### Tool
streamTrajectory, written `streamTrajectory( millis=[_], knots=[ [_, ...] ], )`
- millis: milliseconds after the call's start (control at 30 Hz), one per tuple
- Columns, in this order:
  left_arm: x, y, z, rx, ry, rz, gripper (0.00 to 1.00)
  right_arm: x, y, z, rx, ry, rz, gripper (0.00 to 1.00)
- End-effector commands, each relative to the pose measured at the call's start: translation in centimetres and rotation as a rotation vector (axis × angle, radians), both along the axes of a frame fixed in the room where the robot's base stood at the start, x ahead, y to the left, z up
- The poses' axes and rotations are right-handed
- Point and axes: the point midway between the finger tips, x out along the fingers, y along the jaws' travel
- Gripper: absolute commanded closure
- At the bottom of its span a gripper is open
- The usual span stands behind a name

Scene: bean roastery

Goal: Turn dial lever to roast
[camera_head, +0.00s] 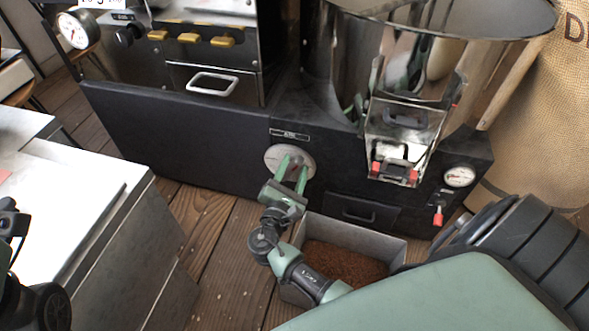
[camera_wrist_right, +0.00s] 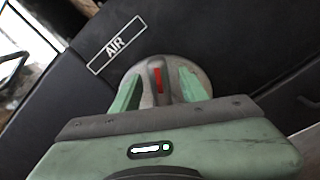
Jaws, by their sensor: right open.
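The round grey dial (camera_head: 276,157) sits on the front of the black roaster, under a plate marked AIR. In the right wrist view the dial (camera_wrist_right: 204,78) carries a raised grey lever (camera_wrist_right: 158,82) with a red mark. My right gripper (camera_head: 292,170) is at the dial, its two green fingers pointing at the dial face. In the wrist view, the open fingers of my right gripper (camera_wrist_right: 158,88) stand on either side of the lever, with gaps visible. In the head view the fingers hide much of the lever. My left gripper is not in view.
A metal bin of brown grounds (camera_head: 340,262) stands on the floor below my right arm. A chute with red catches (camera_head: 398,150) and a gauge (camera_head: 459,176) are to the right. A white-topped counter (camera_head: 70,200) stands at left.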

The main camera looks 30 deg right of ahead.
Motion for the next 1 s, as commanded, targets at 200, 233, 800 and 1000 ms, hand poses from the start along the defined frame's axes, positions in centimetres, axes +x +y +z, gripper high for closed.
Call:
streamTrajectory(
  millis=[200,233,800,1000],
  knots=[
    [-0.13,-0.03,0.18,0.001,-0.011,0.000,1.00,0.59,-0.69,-0.02,0.003,0.000,0.001,0.56],
    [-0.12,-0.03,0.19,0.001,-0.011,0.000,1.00,0.59,-0.69,-0.01,0.003,0.000,0.001,0.56],
    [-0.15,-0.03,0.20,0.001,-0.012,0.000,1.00,0.56,-0.67,-0.02,0.003,0.000,0.001,1.00],
    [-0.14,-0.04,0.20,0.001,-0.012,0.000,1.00,0.55,-0.66,-0.03,0.002,0.001,0.000,1.00]
  ],
)
